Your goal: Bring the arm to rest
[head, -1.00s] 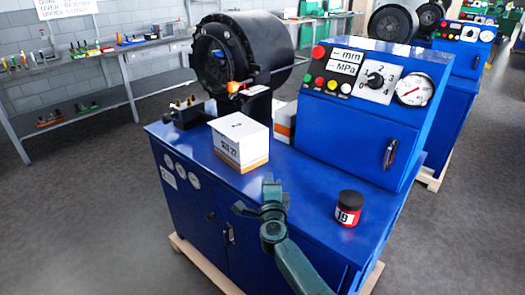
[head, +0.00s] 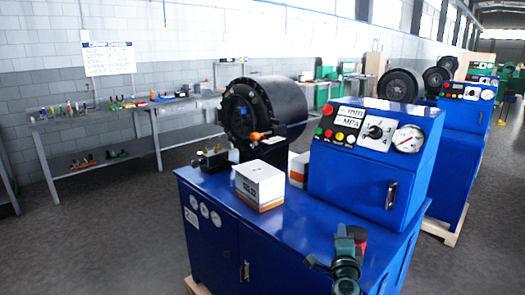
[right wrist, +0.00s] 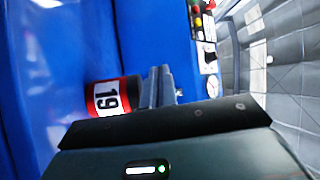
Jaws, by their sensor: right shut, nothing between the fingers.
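My right gripper (head: 345,243) is at the bottom of the head view, over the front right part of the blue machine's top (head: 270,228). Its fingers are shut with nothing between them; they also show in the right wrist view (right wrist: 160,85). A small red and black jar (head: 359,236) is partly hidden behind the gripper in the head view. In the right wrist view the jar (right wrist: 107,98) shows its white label "19" beside the fingers, not between them. My left gripper is not in view.
A white and orange box (head: 260,186) stands on the machine top, with another partly hidden behind it. The control cabinet (head: 365,165) rises at the right, the black crimper head (head: 262,110) behind. A tool bench (head: 120,108) stands along the wall. Grey floor is free at the left.

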